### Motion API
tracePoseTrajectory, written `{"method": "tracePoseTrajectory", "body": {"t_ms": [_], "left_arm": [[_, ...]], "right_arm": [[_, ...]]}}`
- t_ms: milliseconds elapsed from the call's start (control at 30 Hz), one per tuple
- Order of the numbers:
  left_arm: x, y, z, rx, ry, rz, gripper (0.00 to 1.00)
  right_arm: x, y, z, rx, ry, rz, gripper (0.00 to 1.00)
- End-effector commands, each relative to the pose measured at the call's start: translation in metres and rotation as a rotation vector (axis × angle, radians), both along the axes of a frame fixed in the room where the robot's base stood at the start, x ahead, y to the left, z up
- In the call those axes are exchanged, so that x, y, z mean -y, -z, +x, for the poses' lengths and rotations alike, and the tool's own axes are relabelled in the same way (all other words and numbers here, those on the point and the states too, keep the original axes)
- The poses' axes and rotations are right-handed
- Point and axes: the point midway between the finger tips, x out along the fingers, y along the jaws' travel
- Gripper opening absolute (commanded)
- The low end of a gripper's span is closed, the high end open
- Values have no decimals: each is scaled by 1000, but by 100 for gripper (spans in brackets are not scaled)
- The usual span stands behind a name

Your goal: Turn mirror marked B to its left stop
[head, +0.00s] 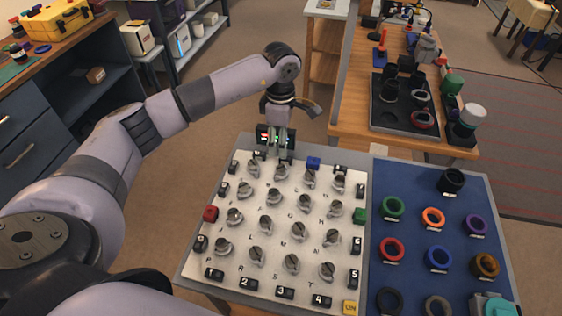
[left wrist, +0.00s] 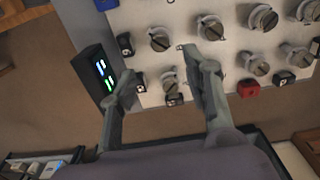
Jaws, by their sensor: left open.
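The pale panel (head: 190,270) carries rows of round grey knob-like mirrors with small letters beside them. Mirror B is probably the second knob (head: 282,170) of the far row, but its letter is too small to read. My left gripper (head: 279,155) is at the panel's far edge, just beyond that knob and pointing down, with no clear contact. In the left wrist view the left gripper (left wrist: 158,63) is open. A grey knob (left wrist: 168,82) shows between its fingers and another (left wrist: 160,40) lies farther in. The right gripper is not in view.
A dark box with lit bars (head: 264,133) stands at the panel's far edge, close to the gripper. A blue board with coloured rings (head: 412,270) lies to the right. A wooden bench with a black tray (head: 390,122) stands behind. Red (head: 211,213) and blue (head: 313,163) blocks edge the panel.

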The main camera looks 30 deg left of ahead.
Motion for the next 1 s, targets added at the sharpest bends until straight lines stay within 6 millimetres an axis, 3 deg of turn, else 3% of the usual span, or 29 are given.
{"method": "tracePoseTrajectory", "body": {"t_ms": [300, 500, 900, 1000], "left_arm": [[1, 66, -1, -3, -1, -2, 44], [1, 91, 0, 0, -1, -2, 44], [1, 99, 0, 2, 0, -3, 44], [1, 99, 0, 1, 0, -2, 38]], "right_arm": [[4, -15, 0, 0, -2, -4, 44], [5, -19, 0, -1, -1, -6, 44], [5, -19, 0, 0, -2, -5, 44], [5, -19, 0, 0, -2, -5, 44]]}}
